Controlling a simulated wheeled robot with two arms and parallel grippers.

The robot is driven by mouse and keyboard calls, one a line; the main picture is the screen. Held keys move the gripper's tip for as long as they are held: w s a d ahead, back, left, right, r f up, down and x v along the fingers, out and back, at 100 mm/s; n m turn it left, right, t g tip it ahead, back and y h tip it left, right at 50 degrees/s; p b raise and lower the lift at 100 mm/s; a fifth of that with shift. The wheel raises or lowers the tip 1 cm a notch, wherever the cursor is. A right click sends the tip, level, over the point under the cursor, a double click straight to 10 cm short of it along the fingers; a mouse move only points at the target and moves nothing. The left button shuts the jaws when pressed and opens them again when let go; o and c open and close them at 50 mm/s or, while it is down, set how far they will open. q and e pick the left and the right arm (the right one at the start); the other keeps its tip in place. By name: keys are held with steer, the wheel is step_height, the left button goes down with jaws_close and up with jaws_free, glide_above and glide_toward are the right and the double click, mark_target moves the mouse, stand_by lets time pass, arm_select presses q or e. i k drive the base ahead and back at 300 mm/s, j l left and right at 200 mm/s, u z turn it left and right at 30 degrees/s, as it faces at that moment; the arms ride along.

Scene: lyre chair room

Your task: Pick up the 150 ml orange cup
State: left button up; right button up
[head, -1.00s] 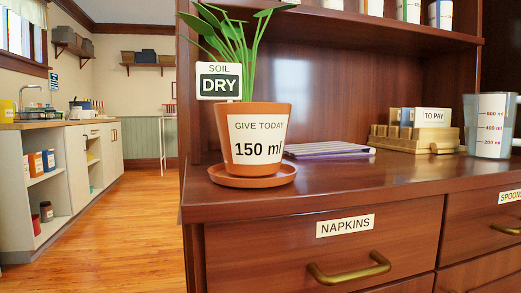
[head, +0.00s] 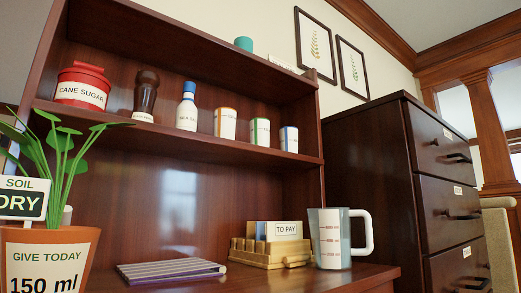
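The orange-banded cup (head: 225,124) stands upright on the hutch's lower shelf in the head view. It is white with an orange rim, and its printed label is too small to read. A green-banded cup (head: 260,132) and a blue-banded cup (head: 289,139) stand to its right. A plant pot (head: 45,262) labelled "GIVE TODAY 150 ml" stands at the lower left, with a "SOIL DRY" sign (head: 23,199). Neither of my grippers shows in this view.
Left of the cups on the shelf (head: 170,139) stand a white bottle (head: 187,110), a dark mill (head: 146,97) and a red cane sugar jar (head: 82,86). Below are a striped cloth (head: 171,270), a wooden organiser (head: 268,252) and a measuring jug (head: 329,240). A dark drawer cabinet (head: 385,150) stands to the right.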

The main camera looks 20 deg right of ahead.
mark_target(225, 118)
steer(key=l+u, duration=0.15)
steer(key=l, duration=0.7)
steer(key=l+u, duration=0.15)
steer(key=l, duration=0.75)
steer(key=k+l+u, duration=0.15)
steer(key=l, duration=0.65)
